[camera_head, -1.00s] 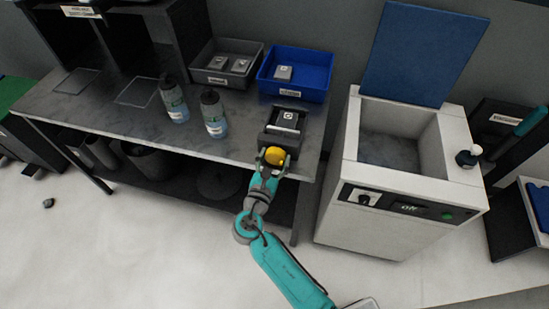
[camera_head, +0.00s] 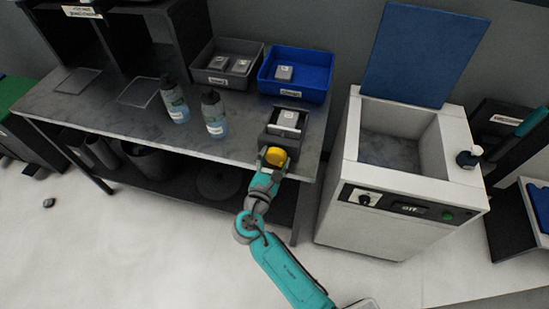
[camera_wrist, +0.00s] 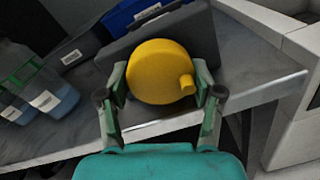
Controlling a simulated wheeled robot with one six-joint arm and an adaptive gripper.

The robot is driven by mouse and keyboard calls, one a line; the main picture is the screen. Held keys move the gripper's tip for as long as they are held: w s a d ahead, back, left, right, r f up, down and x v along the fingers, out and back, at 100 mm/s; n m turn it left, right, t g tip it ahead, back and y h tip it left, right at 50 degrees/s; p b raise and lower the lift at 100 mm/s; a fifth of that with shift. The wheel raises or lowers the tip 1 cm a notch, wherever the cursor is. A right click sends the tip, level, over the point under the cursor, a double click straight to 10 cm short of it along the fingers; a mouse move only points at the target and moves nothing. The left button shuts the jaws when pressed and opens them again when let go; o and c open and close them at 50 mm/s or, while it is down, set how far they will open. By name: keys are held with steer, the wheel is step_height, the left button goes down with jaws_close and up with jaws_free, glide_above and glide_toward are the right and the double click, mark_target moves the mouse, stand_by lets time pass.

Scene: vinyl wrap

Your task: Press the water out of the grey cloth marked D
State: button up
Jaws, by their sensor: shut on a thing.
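A dark grey press (camera_head: 282,133) stands at the right front edge of the workbench, with a light grey folded cloth (camera_head: 288,119) in its open top. The cloth bears a small white mark whose letter I cannot read. A round yellow knob (camera_head: 275,156) sits on the press's front face. My gripper (camera_head: 273,163) is shut on the knob. The wrist view shows the knob (camera_wrist: 160,72) large between the fingers (camera_wrist: 162,100), its small peg pointing to the lower right. The cloth is hidden in the wrist view.
A grey bin (camera_head: 204,74) with two grey cloths and a blue bin (camera_head: 265,86) with one stand behind. Two spray bottles (camera_head: 214,118) stand left of the press. A white machine (camera_head: 336,200) with a raised blue lid stands to the right.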

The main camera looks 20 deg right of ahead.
steer(key=o, duration=1.1)
steer(key=v, duration=1.2)
steer(key=shift+f, duration=0.1)
steer(key=s+d+f+m+g+y, duration=0.1)
steer(key=s+d+f+m+y, duration=0.25)
steer(key=s+f, duration=0.35)
steer(key=s+d+f+m+g+y, duration=0.1)
steer(key=s+d+f+m+y, duration=0.35)
steer(key=s, duration=0.45)
steer(key=s+r+m+t+y, duration=0.1)
steer(key=s+r+m, duration=0.4)
steer(key=s, duration=0.1)
steer(key=s+r+m+t+y, duration=0.1)
steer(key=s+r+m, duration=0.4)
steer(key=s, duration=0.1)
steer(key=s+r+m+t+y, duration=0.1)
steer(key=s+r+m, duration=0.4)
steer(key=r, duration=0.1)
steer(key=shift+s+a+m, duration=0.1)
steer(key=shift+s+m, duration=0.3)
